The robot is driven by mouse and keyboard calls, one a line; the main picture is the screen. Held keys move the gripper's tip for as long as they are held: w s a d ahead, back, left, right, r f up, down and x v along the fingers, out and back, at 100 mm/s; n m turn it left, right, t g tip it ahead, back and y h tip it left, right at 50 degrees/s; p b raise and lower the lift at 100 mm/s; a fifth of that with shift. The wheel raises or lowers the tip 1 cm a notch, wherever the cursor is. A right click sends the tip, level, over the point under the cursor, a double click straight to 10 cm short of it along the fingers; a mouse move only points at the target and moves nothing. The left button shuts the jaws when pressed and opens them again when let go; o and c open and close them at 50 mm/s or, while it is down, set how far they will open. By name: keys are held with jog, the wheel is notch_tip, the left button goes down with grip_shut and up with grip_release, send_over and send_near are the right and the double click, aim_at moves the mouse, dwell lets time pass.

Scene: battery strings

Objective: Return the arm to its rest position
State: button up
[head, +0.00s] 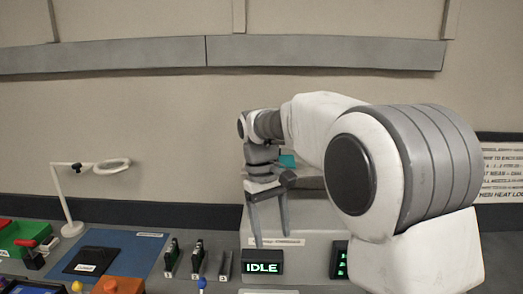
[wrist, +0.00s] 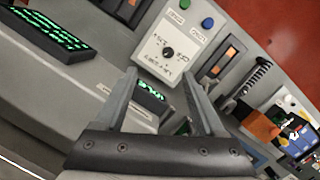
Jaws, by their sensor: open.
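My arm reaches in from the right of the head view and bends down at the wrist over the bench. My gripper (head: 272,238) hangs with its fingers pointing down, just above and in front of a grey box-shaped unit (head: 313,222). In the wrist view my gripper (wrist: 160,76) shows two spread grey fingers with nothing between them. A light grey control panel (wrist: 172,42) with a dial and a green and a blue button lies beyond the fingertips. My arm hides part of the grey unit and the bench to the right.
An "IDLE" display (head: 262,262) stands below the fingers, with a green-lit display (head: 339,260) to its right. Several numbered slots (head: 197,262) are to the left. Further left are a blue mat (head: 120,250), an orange block (head: 118,285) and a white ring lamp (head: 68,200).

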jog(key=s+d+r+m+t+y, duration=0.1)
jog(key=s+d+r+m+t, duration=0.3)
jog(key=s+d, duration=0.55)
jog(key=s+d+f+m+t, duration=0.1)
jog(key=s+d+t, duration=0.1)
jog(key=s, duration=0.9)
jog(key=shift+s+d+f+m+t+y, duration=0.2)
jog(key=shift+s+f+m+t+y, duration=0.15)
jog(key=shift+t, duration=0.35)
